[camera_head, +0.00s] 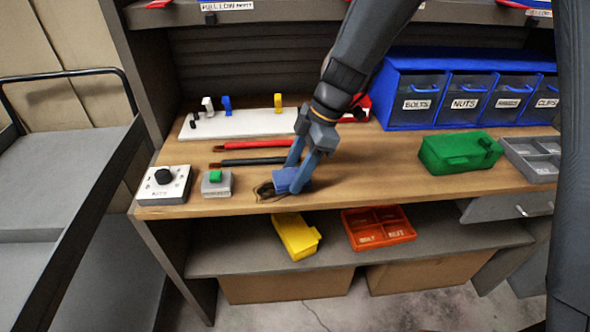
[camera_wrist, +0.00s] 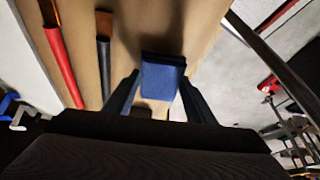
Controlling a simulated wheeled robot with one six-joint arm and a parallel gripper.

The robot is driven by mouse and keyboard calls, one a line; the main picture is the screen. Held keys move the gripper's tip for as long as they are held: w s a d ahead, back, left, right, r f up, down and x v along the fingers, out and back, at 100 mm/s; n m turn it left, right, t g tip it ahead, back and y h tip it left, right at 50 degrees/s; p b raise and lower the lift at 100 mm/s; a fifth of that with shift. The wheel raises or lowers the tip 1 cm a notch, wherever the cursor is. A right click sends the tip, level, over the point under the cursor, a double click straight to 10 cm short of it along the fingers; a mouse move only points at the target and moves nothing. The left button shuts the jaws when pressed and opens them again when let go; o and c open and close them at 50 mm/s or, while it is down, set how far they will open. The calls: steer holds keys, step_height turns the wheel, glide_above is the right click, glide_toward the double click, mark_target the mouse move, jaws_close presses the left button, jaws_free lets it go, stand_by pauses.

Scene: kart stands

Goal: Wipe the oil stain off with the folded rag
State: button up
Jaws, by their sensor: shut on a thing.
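The folded blue rag (camera_head: 289,181) is held between the fingertips of my gripper (camera_head: 297,176), down at the workbench top near its front edge. In the wrist view the rag (camera_wrist: 162,76) sits between the two dark fingers of my gripper (camera_wrist: 160,90). The dark oil stain (camera_head: 265,190) shows just left of the rag in the head view, partly hidden by it. I cannot tell whether the rag presses on the wood.
Red and black-handled tools (camera_head: 262,162) lie behind the rag. A grey box with a green button (camera_head: 217,183) and a knob box (camera_head: 163,186) stand to the left. A green bin (camera_head: 459,153) is to the right. Bare wood (camera_head: 370,165) lies between.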

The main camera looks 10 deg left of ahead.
steer(key=shift+f+b, duration=0.95)
steer(key=shift+a, duration=0.1)
